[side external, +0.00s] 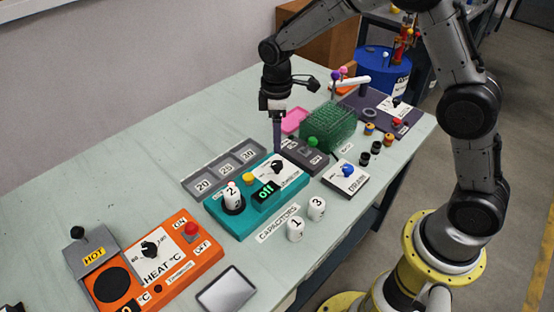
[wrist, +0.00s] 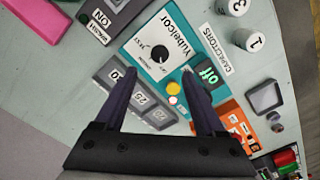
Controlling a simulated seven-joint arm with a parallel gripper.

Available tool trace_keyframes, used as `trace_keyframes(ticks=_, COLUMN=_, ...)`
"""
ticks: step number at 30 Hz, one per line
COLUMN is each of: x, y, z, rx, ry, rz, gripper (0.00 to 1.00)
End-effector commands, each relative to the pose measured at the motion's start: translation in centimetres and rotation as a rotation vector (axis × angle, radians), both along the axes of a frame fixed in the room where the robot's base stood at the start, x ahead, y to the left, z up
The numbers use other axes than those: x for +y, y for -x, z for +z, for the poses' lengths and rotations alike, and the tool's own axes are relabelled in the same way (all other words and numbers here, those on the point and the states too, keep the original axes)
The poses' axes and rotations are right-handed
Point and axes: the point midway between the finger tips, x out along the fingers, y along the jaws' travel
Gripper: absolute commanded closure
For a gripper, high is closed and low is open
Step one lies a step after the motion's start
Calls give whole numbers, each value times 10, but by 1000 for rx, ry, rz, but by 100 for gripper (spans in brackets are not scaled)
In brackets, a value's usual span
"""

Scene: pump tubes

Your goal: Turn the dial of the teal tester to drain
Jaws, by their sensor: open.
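The teal tester (side external: 214,208) lies on the bench in the middle of the side external view. Its black dial (side external: 277,167) sits on a white panel, and its small display (side external: 265,192) reads "off" in green. A white capacitor marked 2 (side external: 233,196) stands upright in the tester's round socket. In the wrist view the dial (wrist: 159,57) shows just beyond the fingertips, with the "off" display (wrist: 208,73) beside the right finger. My gripper (side external: 277,148) points down above the dial, apart from it. In the wrist view its fingers (wrist: 158,73) are spread and empty. The drain marking is too small to read.
White capacitors 1 (side external: 296,229) and 3 (side external: 316,208) stand in front of the tester. A grey tray (side external: 196,185) lies behind it. An orange heater (side external: 176,262) is at left. A green rack (side external: 328,126) and a blue-knobbed box (side external: 345,179) are at right.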

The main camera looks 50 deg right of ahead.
Motion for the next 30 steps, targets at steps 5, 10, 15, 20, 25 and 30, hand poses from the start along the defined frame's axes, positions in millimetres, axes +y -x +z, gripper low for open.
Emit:
trace_keyframes(ticks=5, x=0, y=1, z=-37, rx=5, ry=1, rz=0, gripper=28)
trace_keyframes(ticks=10, x=0, y=1, z=-67, rx=4, ry=0, rz=-1, gripper=28)
trace_keyframes(ticks=15, x=0, y=1, z=-85, rx=1, ry=0, rz=-1, gripper=28)
trace_keyframes(ticks=20, x=0, y=1, z=-92, rx=0, ry=0, rz=-1, gripper=28)
trace_keyframes(ticks=25, x=0, y=0, z=-93, rx=0, ry=0, rz=-1, gripper=28)
trace_keyframes(ticks=30, x=0, y=0, z=-92, rx=-1, ry=-1, rz=-1, gripper=43)
